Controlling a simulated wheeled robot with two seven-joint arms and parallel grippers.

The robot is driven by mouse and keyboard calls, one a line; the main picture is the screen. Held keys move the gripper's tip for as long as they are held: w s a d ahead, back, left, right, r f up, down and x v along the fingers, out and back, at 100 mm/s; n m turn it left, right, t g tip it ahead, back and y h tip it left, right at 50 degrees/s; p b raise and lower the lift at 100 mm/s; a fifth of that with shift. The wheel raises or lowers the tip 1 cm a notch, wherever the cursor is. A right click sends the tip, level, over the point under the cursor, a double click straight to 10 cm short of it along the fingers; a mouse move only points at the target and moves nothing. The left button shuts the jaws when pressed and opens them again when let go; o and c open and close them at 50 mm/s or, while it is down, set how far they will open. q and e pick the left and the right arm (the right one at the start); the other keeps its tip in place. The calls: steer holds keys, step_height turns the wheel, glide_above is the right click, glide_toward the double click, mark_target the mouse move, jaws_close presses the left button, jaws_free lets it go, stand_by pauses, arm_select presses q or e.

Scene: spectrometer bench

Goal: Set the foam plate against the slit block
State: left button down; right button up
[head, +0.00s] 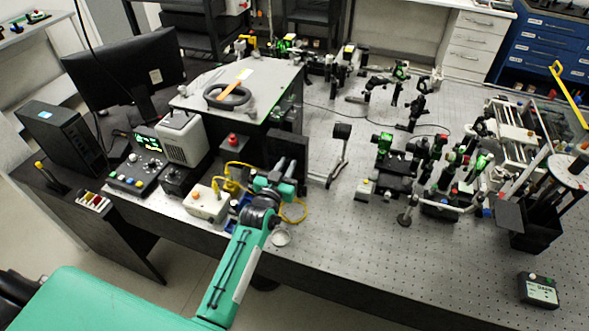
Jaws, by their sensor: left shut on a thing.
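My left gripper (284,174) is over the front part of the bench, at the end of my green arm. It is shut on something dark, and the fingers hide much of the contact. A dark upright plate (287,147) shows just behind the fingers; it looks like the foam plate. I cannot tell from this view whether it touches anything beyond the gripper. The slit block cannot be picked out with certainty among the small dark parts here. My right gripper is not in view.
A beige box (205,203) with yellow cables stands left of my gripper. A thin stand with a black head (342,131) is to the right. Crowded optics fill the bench's middle and right. The perforated front right (400,255) is mostly clear, with a small display box (538,290).

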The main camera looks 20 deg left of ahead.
arm_select(q)
steer(key=shift+a, duration=1)
steer(key=c, duration=1.7)
jaws_free()
steer(key=shift+c, duration=0.2)
steer(key=o, duration=0.4)
steer(key=shift+a, duration=0.2)
steer(key=shift+o, duration=0.2)
steer(key=shift+d, duration=0.1)
steer(key=s+b, duration=0.4)
steer(key=s, duration=0.9)
steer(key=shift+s+a, duration=0.3)
steer(key=shift+s, duration=0.1)
